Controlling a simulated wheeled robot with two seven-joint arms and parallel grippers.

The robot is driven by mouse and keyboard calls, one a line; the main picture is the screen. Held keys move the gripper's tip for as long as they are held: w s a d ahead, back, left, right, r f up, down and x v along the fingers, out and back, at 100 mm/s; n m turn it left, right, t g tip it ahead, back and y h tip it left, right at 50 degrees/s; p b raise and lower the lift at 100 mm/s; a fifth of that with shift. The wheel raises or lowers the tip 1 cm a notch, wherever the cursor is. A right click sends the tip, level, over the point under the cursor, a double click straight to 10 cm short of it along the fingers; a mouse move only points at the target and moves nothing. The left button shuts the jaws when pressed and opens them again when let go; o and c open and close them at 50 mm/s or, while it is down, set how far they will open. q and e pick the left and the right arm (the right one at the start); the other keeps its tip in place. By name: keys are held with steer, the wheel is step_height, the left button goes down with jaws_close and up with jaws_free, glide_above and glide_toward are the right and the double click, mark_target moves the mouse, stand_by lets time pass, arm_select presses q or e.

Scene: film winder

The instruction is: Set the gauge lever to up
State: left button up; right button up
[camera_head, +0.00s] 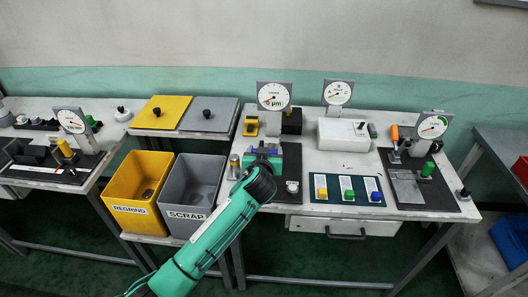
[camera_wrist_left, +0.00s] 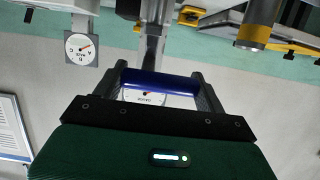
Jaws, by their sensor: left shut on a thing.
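My left gripper (camera_head: 262,158) reaches in over the middle station, in front of the dial gauge (camera_head: 273,96). It is shut on a blue cylinder (camera_wrist_left: 160,82), which lies crosswise between the fingers in the left wrist view; blue also shows at the jaws in the head view. The wrist view shows part of a dial face (camera_wrist_left: 148,98) behind the cylinder and a grey metal post (camera_wrist_left: 152,45) beyond it. I cannot make out a separate gauge lever or its position; the gripper hides part of this station. My right gripper is not in view.
To the right are a white box (camera_head: 343,134) and a button panel (camera_head: 346,189). Yellow (camera_head: 138,190) and grey (camera_head: 190,192) bins stand left.

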arm_select(q)
steer(key=w+r+g+p, duration=0.1)
steer(key=w+r+p, duration=0.1)
steer(key=p, duration=0.1)
steer(key=w+r+g+p, duration=0.2)
steer(key=r+p, duration=0.1)
steer(key=p, duration=0.1)
steer(key=shift+w+r, duration=0.15)
steer(key=shift+r, duration=0.15)
steer(key=w+r+g+p, duration=0.1)
steer(key=w+r, duration=0.2)
steer(key=w, duration=0.3)
steer(key=shift+w+g, duration=0.25)
steer(key=shift+g, duration=0.05)
steer(key=shift+w+r, duration=0.2)
steer(key=shift+w, duration=1.2)
steer(key=o, duration=1.4)
steer(key=shift+f, duration=0.1)
